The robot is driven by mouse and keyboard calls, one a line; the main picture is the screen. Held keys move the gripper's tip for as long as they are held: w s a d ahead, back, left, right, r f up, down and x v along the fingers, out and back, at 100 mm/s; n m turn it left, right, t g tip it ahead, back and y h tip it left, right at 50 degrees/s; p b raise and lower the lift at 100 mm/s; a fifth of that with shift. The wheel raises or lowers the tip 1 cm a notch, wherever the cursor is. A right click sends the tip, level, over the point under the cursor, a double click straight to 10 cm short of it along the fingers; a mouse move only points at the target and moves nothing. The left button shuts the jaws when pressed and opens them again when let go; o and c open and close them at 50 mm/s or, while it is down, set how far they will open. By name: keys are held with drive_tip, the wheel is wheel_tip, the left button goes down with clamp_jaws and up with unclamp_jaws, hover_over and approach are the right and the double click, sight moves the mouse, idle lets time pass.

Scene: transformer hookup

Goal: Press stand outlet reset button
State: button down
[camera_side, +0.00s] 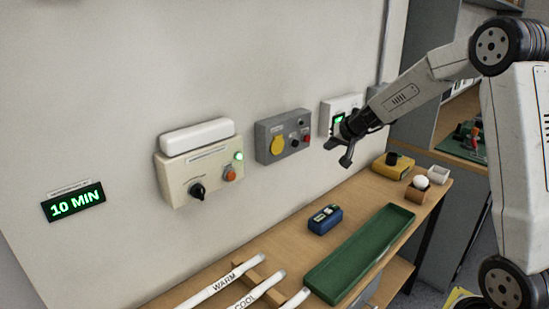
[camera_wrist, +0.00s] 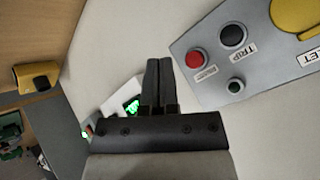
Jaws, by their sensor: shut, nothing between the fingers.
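The grey outlet box (camera_side: 283,135) is on the wall, with a yellow round socket cover (camera_side: 277,145) and small controls on its right side. The wrist view shows the box (camera_wrist: 265,75) tilted at the upper right. On it are a red button (camera_wrist: 197,58) with a label too small to read, a black button (camera_wrist: 233,35) marked TRIP, and a small dark green round part (camera_wrist: 235,86). My gripper (camera_side: 345,160) is right of the box in the side view, apart from it. In the wrist view, its fingers (camera_wrist: 158,64) are shut together and empty, left of the red button.
A cream control box (camera_side: 198,165) with a lit green lamp and a white box (camera_side: 341,112) with a green screen flank the outlet box. The bench below holds a blue device (camera_side: 325,219), a green tray (camera_side: 360,255) and a yellow device (camera_side: 392,166). A wall display (camera_side: 74,203) reads 10 MIN.

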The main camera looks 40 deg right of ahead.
drive_tip(key=shift+w, duration=2.2)
drive_tip(key=shift+w, duration=0.85)
idle(1.4)
drive_tip(key=shift+s, duration=0.85)
drive_tip(key=shift+s, duration=0.1)
idle(0.3)
drive_tip(key=shift+s, duration=2.4)
